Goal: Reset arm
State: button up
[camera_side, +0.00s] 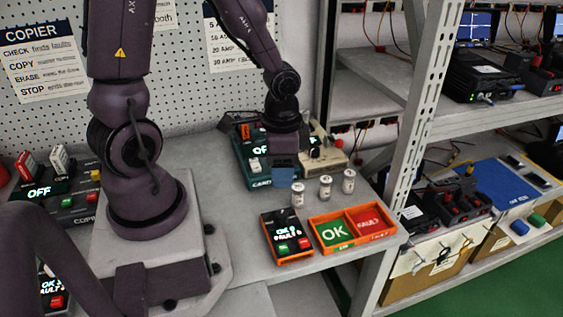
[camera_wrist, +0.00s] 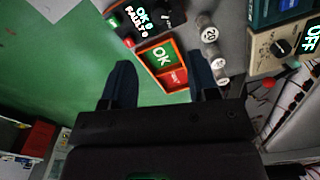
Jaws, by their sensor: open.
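My gripper (camera_side: 285,172) is in front of the teal device on the bench in the side view, above the bench top. In the wrist view my gripper (camera_wrist: 163,82) shows two dark blue fingers spread apart with nothing held between them. An orange tray (camera_side: 333,247) with a green OK half and a red FAULT half sits at the bench's right front corner. It appears beyond my fingertips in the wrist view (camera_wrist: 148,49). Three small pale cylinders (camera_side: 326,187) stand behind the tray; one reads 20 in the wrist view (camera_wrist: 209,35).
A black and orange box (camera_side: 286,236) with OK and FAULT counters stands left of the tray. A teal device (camera_side: 258,182) and a beige device with a knob (camera_wrist: 284,46) stand at the back. A grey shelf post (camera_side: 418,110) rises close on the right.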

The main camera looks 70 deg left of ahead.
jog(key=shift+r, duration=0.35)
jog(key=s+d+r+n+t, duration=0.1)
jog(key=s+d+r+t, duration=0.1)
jog(key=r, duration=0.7)
jog(key=s+d+r+n+t, duration=0.1)
jog(key=s+r+n+t, duration=0.1)
jog(key=r, duration=0.7)
jog(key=shift+s+d+r+t, duration=0.2)
jog(key=shift+d+r+t, duration=0.2)
jog(key=shift+t, duration=0.4)
